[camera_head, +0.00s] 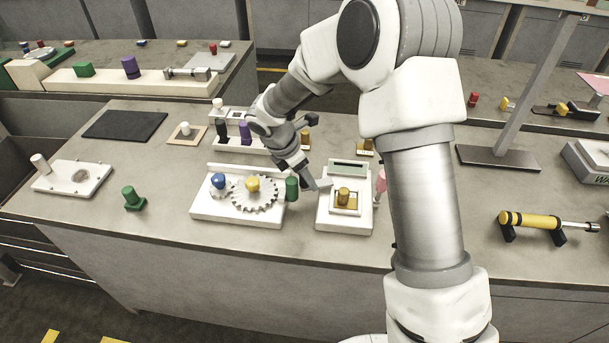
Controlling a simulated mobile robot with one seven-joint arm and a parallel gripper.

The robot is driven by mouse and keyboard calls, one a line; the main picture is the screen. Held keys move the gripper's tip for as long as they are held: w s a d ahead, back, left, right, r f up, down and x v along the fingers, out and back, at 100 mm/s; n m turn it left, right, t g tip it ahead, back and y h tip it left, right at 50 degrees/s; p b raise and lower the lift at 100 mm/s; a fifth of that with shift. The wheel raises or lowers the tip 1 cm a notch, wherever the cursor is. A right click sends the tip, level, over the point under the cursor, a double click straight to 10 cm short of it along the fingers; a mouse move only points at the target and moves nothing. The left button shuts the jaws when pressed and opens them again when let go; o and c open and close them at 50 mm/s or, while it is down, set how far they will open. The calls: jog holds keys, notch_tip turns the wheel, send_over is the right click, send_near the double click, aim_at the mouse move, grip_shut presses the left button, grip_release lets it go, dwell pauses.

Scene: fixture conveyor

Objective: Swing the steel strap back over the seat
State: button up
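My gripper (303,175) points down over the gap between two white fixtures near the front of the bench. A small grey flat piece (320,185) shows at its fingertips, at the left edge of the right-hand white fixture (327,221). It may be the steel strap or part of a finger; I cannot tell which. That fixture has a raised square seat with a yellow-brown block (344,196) in it, and no strap crosses over the block. A green cylinder (292,189) stands just left of the fingers. The gap between the fingers is not clear.
Left is a white gear fixture (215,213) with a toothed wheel (255,195) and a blue knob (219,181). A green knobbed part (133,198) and a white plate (97,177) lie further left. A pink item (381,180) stands close right, partly behind my arm. A yellow tool (530,220) rests far right.

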grip_shut()
dwell(1.4)
